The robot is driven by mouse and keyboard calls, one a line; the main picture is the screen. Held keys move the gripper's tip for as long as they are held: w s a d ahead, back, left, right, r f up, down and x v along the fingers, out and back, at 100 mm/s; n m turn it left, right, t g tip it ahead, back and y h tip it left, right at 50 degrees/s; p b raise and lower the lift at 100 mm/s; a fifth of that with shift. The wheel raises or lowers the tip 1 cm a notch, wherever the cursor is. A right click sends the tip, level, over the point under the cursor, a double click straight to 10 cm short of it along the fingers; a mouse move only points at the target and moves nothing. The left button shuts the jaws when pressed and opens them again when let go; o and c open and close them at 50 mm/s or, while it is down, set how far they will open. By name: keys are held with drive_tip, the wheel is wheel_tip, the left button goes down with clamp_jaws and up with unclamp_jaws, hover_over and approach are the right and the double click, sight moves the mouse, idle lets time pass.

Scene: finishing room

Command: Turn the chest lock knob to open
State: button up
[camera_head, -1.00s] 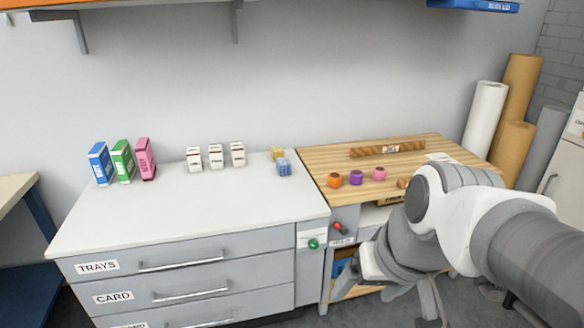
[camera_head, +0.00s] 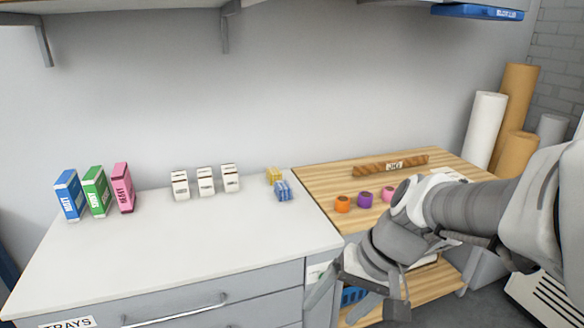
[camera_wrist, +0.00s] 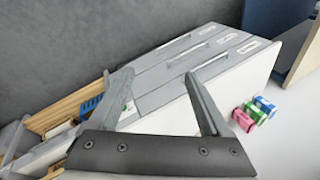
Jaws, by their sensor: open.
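The grey drawer chest (camera_head: 245,292) with a white top stands at the left and centre of the head view. Its drawer fronts, handles and labels also show tilted in the wrist view (camera_wrist: 170,78). The lock knob is not clearly visible now; a pale plate (camera_head: 316,271) shows at the chest's right front corner, partly behind my gripper. My gripper (camera_head: 352,300) is open and points down in front of that corner. In the wrist view my gripper (camera_wrist: 158,76) has its fingers spread, with the drawer fronts between and beyond them. I cannot see any contact.
Blue, green and pink boxes (camera_head: 95,191), white boxes (camera_head: 205,181) and small yellow and blue blocks (camera_head: 282,190) stand on the chest top. A wooden bench (camera_head: 320,182) with orange, purple and pink pots adjoins at right. A shelf overhangs above. The front chest top is clear.

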drive_tip(key=w+f+m+t+y+b, duration=0.2)
drive_tip(key=w+f+m+y+b, duration=0.25)
drive_tip(key=w+f, duration=0.45)
drive_tip(key=w+f+m+t+y+b, duration=0.25)
drive_tip(key=w+f+m+y, duration=0.35)
drive_tip(key=f, duration=0.6)
drive_tip(key=w+d+f+m+t+h+b, duration=0.35)
drive_tip(key=d+f+m+t, duration=0.3)
drive_tip(key=f, duration=0.35)
drive_tip(key=w+d+f+m+t+h+b, duration=0.2)
drive_tip(key=w+d+f+m+t+h, duration=0.35)
drive_tip(key=f+m, duration=0.35)
drive_tip(key=f+b+x, duration=0.1)
drive_tip(key=b+x, duration=0.3)
drive_tip(key=x, duration=1.2)
drive_tip(key=shift+w+a+f+n+g, duration=0.25)
drive_tip(key=shift+f+n+g, duration=0.1)
drive_tip(key=shift+n+g, duration=0.1)
drive_tip(key=shift+c, duration=0.3)
clamp_jaws()
